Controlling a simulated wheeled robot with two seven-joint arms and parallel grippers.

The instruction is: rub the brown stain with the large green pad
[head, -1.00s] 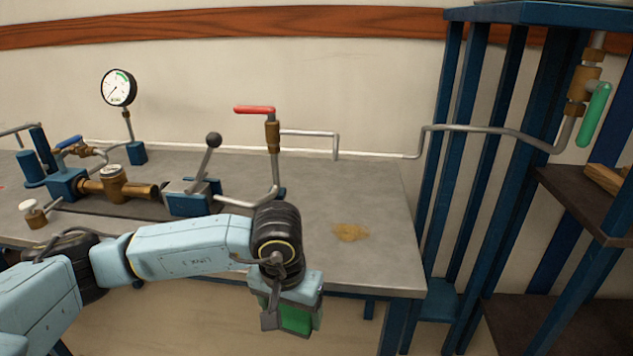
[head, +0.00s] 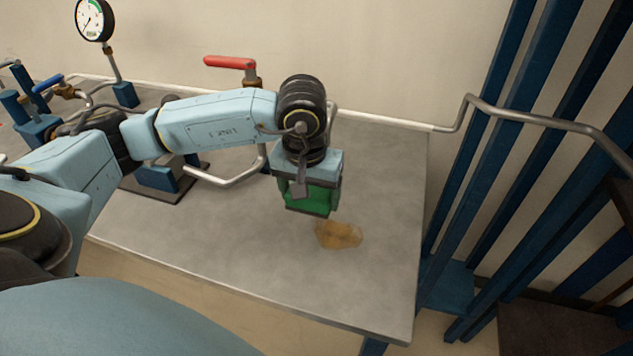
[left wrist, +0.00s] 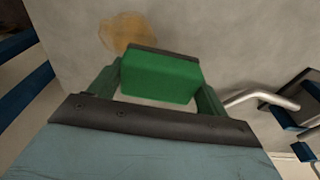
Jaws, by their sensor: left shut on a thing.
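The brown stain (head: 339,234) is an irregular tan patch on the grey tabletop, near its right end. It also shows in the left wrist view (left wrist: 128,30), just beyond the pad. My left gripper (head: 308,196) is shut on the large green pad (head: 312,203), pointing down. The pad also shows between the fingers in the left wrist view (left wrist: 160,78). In the head view the pad appears above and slightly left of the stain. It looks held above the table, though the exact gap is hard to tell. My right gripper is not in view.
A red-handled valve (head: 232,63) with bent pipe stands left of my left gripper. A gauge (head: 94,20) and blue fittings are at the far left. Blue rack posts (head: 490,150) stand beyond the table's right edge. The tabletop (head: 250,250) is clear around the stain.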

